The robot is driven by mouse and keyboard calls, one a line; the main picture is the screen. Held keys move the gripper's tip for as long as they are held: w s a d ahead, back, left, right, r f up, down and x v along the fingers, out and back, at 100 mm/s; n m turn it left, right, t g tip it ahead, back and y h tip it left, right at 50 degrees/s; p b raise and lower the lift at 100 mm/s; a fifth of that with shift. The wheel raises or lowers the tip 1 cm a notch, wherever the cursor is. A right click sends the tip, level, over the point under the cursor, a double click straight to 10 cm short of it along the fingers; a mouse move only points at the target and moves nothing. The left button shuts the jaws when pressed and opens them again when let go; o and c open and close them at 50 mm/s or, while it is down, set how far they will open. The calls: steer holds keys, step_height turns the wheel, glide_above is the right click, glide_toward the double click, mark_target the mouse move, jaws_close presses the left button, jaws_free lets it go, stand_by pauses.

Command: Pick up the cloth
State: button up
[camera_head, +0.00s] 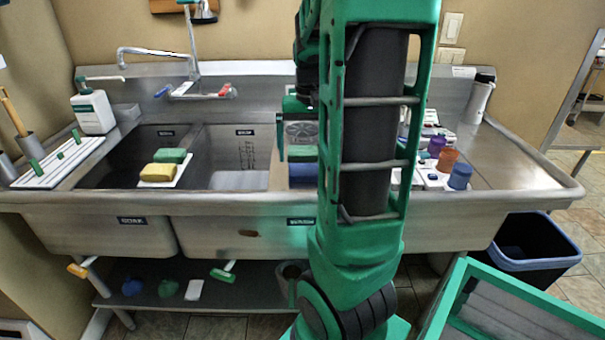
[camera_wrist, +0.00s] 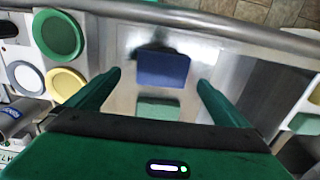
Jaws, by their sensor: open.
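A dark blue folded square (camera_wrist: 163,68), which looks like a cloth, lies on the grey metal surface in the wrist view. A green square piece (camera_wrist: 160,107) lies just behind it, closer to my palm. In the head view the blue piece (camera_head: 302,172) and the green piece (camera_head: 302,152) show in the sink area, partly hidden by my arm. My gripper (camera_wrist: 159,78) is open and empty. Its two fingers point down and stand on either side of the blue piece in the picture. I cannot tell the height between them.
The sink's front rim (camera_wrist: 225,32) crosses the top of the wrist view. Round lids (camera_wrist: 57,35) lie at left. A white tray (camera_head: 182,175) with yellow and green sponges bridges the left basin. Coloured cups (camera_head: 447,160) stand at right. A black bin (camera_head: 525,240) stands on the floor.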

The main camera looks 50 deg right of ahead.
mark_target(306, 169)
steer(key=shift+w+a+f, duration=0.1)
steer(key=shift+f, duration=1)
steer(key=shift+a+f, duration=0.1)
steer(key=shift+f, duration=1)
steer(key=c, duration=1.1)
steer(key=shift+r, duration=0.15)
step_height(306, 169, up, 4)
steer(key=shift+a+r, duration=0.1)
steer(key=a+r, duration=0.2)
steer(key=a, duration=0.1)
steer(key=a+r, duration=0.2)
steer(key=a, duration=0.2)
steer(key=s+a+r, duration=0.1)
steer(key=a+r, duration=0.1)
steer(key=a, duration=0.2)
steer(key=shift+a+r, duration=0.2)
steer(key=shift+r, duration=0.05)
